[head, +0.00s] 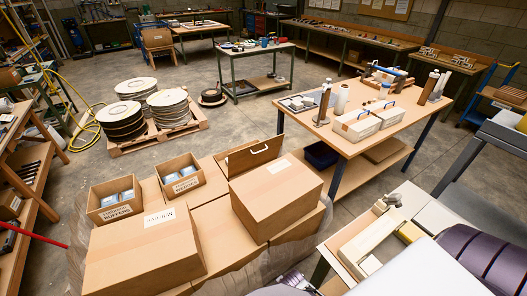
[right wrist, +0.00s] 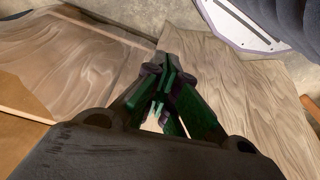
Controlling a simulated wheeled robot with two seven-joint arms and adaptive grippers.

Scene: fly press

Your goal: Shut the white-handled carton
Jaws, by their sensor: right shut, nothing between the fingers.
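The white-handled carton (head: 238,163) is on the pallet load in the head view. Its brown panel bears a white handle (head: 260,150). My left gripper is in neither view.
Another large box (head: 145,250) lies front left. Two open cartons of blue-topped packs, one left (head: 108,216) and one right (head: 170,197), stand behind it. A workbench (head: 350,148) with small white boxes stands to the right.

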